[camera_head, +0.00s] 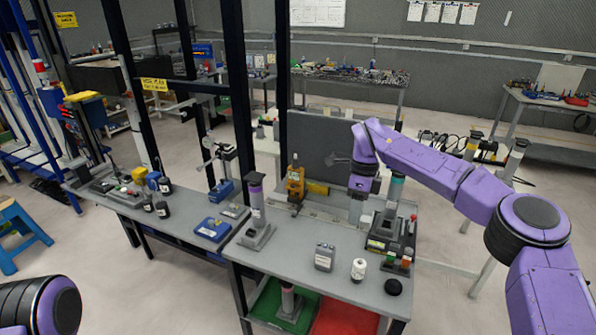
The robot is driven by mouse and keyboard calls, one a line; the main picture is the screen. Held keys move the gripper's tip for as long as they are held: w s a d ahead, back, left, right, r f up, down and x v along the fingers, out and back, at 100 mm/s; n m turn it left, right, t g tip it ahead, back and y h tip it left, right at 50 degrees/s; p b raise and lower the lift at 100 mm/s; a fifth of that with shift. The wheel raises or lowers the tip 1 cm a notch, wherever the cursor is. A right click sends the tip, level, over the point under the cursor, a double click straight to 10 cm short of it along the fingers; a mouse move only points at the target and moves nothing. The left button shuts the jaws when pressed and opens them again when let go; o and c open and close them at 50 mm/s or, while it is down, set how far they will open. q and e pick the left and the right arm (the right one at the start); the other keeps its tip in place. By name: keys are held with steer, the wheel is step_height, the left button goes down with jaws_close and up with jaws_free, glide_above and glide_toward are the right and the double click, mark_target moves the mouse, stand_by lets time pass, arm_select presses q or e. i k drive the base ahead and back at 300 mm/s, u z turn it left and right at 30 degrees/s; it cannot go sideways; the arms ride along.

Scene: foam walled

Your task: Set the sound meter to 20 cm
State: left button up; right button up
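A rail-like strip (318,212) runs along the back of the near bench, before a dark grey panel (325,140). An upright yellow device (295,181) stands at its left end and may be the sound meter, but I cannot read any label or scale. A yellow block (318,188) lies just right of it. My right arm reaches in from the right. My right gripper (356,212) points down near the strip's right part, apart from the yellow device. Its fingers are too small to judge. My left gripper is out of view; only part of my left arm shows.
A dark device with a teal-banded post (391,215) stands close right of my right gripper. A grey box (324,257), a white bottle (358,269) and a black knob (394,287) sit near the front edge. Black uprights frame the bench.

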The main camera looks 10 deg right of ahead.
mark_target(296, 173)
steer(key=i, duration=1.7)
